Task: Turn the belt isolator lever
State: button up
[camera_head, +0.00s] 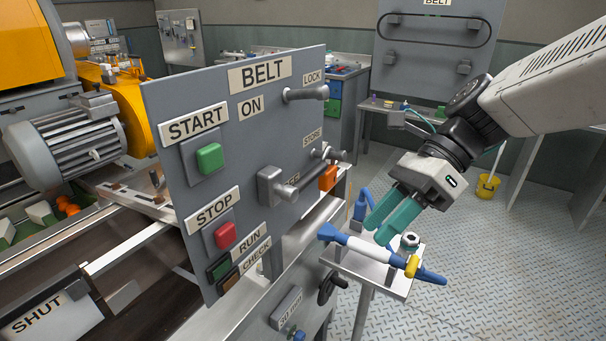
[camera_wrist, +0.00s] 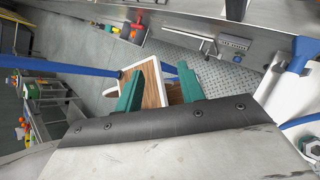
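The upright grey BELT panel (camera_head: 300,125) stands in the middle of the head view. The isolator lever (camera_head: 285,190) is on its lower right part: a grey block with a bar handle sticking out to the right. An ON label (camera_head: 250,107) sits above it; another label behind the handle is partly hidden. My gripper (camera_head: 380,221) has teal fingers and is right of the panel, apart from the lever, above a small stand. In the wrist view its fingers (camera_wrist: 160,92) are spread with nothing gripped. I cannot make out the lever there.
Pegs marked LOCK (camera_head: 306,93) and STORE (camera_head: 331,153) jut from the panel. A green START button (camera_head: 209,158) and red STOP button (camera_head: 225,235) are on its left. The small stand (camera_head: 372,262) holds a blue-and-white tool (camera_head: 375,248). Open floor lies to the right.

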aim_at(324, 170)
jog(key=w+a+m+y, duration=0.1)
jog(key=w+m+y, duration=0.1)
jog(key=w+m, duration=0.2)
jog(key=w+r+m+y, duration=0.1)
jog(key=w+m+y, duration=0.1)
jog(key=w+m, duration=0.2)
jog(key=w+a+r+m+t+y, duration=0.1)
jog(key=w+m+y, duration=0.2)
jog(key=m, duration=0.4)
jog(key=shift+w+a+m, duration=0.35)
jog(key=shift+w+m, duration=0.05)
jog(key=shift+w, duration=0.2)
jog(key=shift+w+a, duration=0.1)
jog(key=shift+a, duration=0.15)
jog(key=x, duration=0.7)
jog(key=shift+a, duration=0.15)
grip_shut()
